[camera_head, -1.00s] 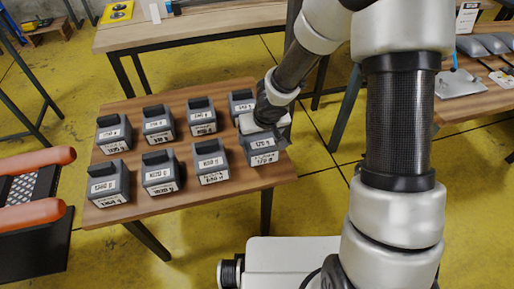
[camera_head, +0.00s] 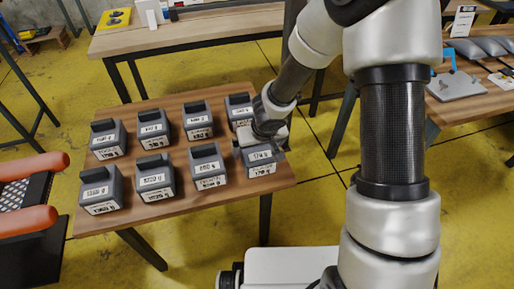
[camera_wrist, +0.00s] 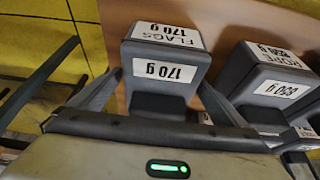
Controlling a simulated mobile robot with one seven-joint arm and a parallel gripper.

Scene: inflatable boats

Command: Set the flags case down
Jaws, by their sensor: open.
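The flags case (camera_wrist: 160,75) is a grey box with white labels reading "FLAGS" and "170 g" in the wrist view. In the head view the flags case (camera_head: 260,162) stands at the right front end of the wooden table (camera_head: 225,203). My gripper (camera_wrist: 148,92) is open, with one finger on each side of the case. A gap shows beside the fingers, though contact lower down is hidden. In the head view my gripper (camera_head: 262,140) is just behind and over the case, and its fingers are mostly hidden.
Several similar grey cases stand in two rows on the table, with a neighbouring case (camera_wrist: 275,80) close beside. A black stand with orange tubes (camera_head: 30,217) is at the left. Another table (camera_head: 190,27) stands behind, and one with grey items (camera_head: 480,100) at the right.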

